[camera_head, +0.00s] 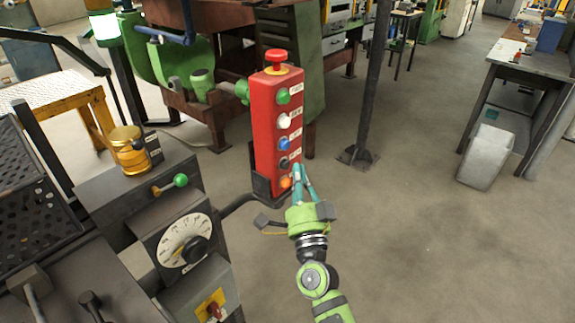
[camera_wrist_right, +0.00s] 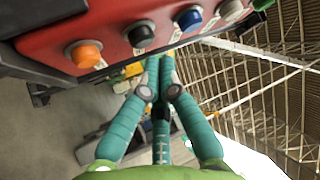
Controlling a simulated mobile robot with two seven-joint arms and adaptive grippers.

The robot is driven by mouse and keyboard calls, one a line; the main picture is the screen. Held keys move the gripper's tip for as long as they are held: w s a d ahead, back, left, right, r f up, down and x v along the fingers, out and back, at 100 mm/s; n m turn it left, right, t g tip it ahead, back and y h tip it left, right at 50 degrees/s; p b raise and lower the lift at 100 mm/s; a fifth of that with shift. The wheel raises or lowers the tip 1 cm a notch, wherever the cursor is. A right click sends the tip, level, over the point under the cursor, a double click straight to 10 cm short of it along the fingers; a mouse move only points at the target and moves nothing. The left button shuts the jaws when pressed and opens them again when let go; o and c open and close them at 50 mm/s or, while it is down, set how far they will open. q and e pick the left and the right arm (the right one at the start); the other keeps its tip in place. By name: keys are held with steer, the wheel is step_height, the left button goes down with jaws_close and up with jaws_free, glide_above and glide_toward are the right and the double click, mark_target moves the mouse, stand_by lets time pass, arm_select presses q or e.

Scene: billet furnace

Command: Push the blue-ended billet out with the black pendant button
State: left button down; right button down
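The red pendant (camera_head: 264,127) stands upright in a dark holder, with a red mushroom button on top. Down its face run green, white, blue, black and orange buttons. The black button (camera_head: 284,162) is second from the bottom; in the right wrist view the black button (camera_wrist_right: 140,34) sits between orange and blue. My right gripper (camera_head: 299,168) has its teal fingers together, pointing up beside the lower buttons. In the wrist view the right gripper (camera_wrist_right: 160,66) is empty, its tips near the black button; I cannot tell whether they touch. No blue-ended billet is visible. My left gripper is out of view.
A console with a dial (camera_head: 184,241), a green-knobbed lever (camera_head: 180,181) and a brass-coloured fitting (camera_head: 128,150) stands left of the pendant. A dark post (camera_head: 369,90) rises behind. A workbench (camera_head: 527,62) and grey bin (camera_head: 485,157) stand right. The floor between is clear.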

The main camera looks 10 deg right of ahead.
steer(key=shift+w+a, duration=0.1)
steer(key=shift+w, duration=0.05)
steer(key=shift+w+a, duration=0.2)
steer(key=shift+w, duration=0.05)
steer(key=shift+w+a, duration=0.25)
steer(key=shift+w, duration=0.1)
stand_by(0.8)
steer(key=shift+s, duration=0.1)
steer(key=shift+s+d, duration=0.55)
steer(key=shift+s, duration=0.1)
steer(key=s+d+p, duration=0.1)
steer(key=s, duration=0.1)
steer(key=s+d, duration=0.2)
steer(key=shift+p, duration=0.4)
